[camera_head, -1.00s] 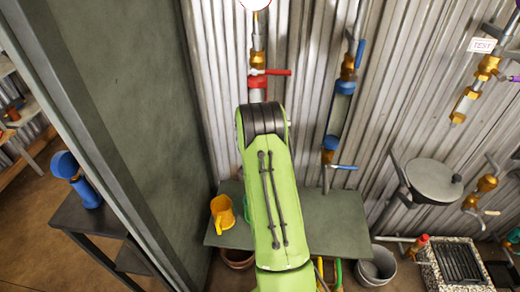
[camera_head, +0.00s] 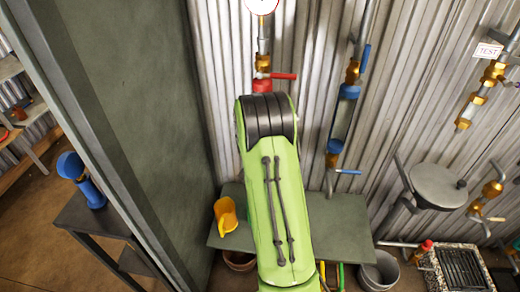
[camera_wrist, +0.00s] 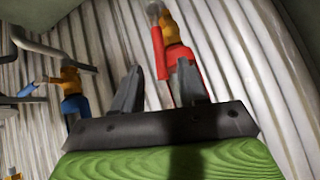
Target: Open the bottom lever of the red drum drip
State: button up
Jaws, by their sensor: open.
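The red drum drip (camera_head: 262,86) is on the corrugated wall; its upper red lever (camera_head: 284,76) sticks out to the right. Its lower part is hidden behind my green arm in the head view. In the wrist view, which looks turned over, the red drum (camera_wrist: 183,62) shows beyond my fingers with a brass valve (camera_wrist: 172,30) at its end. A thin red bar, seemingly the bottom lever (camera_wrist: 158,52), lies along its left side. My gripper (camera_wrist: 159,66) is open, its fingertips near this bar, one on each side in the picture; contact cannot be told.
A blue drum drip (camera_head: 342,115) with blue levers stands to the right; it also shows in the wrist view (camera_wrist: 74,104). A green-grey bench (camera_head: 340,225) with a yellow jug (camera_head: 225,215) is below. A dark partition (camera_head: 125,100) stands left.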

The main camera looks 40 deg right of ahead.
jog(key=v, duration=0.9)
jog(key=s+a+r+n+y, duration=0.25)
jog(key=a+r, duration=0.25)
jog(key=a, duration=0.4)
jog(key=s+a+r+n+y, duration=0.1)
jog(key=s+a+r+n, duration=0.3)
jog(key=a+r, duration=0.3)
jog(key=s+a+n+y, duration=0.3)
jog(key=s+a+n, duration=0.4)
jog(key=s+a, duration=0.5)
jog(key=s, duration=0.2)
jog(key=shift+s+a+r, duration=0.15)
jog(key=shift+s+a, duration=0.1)
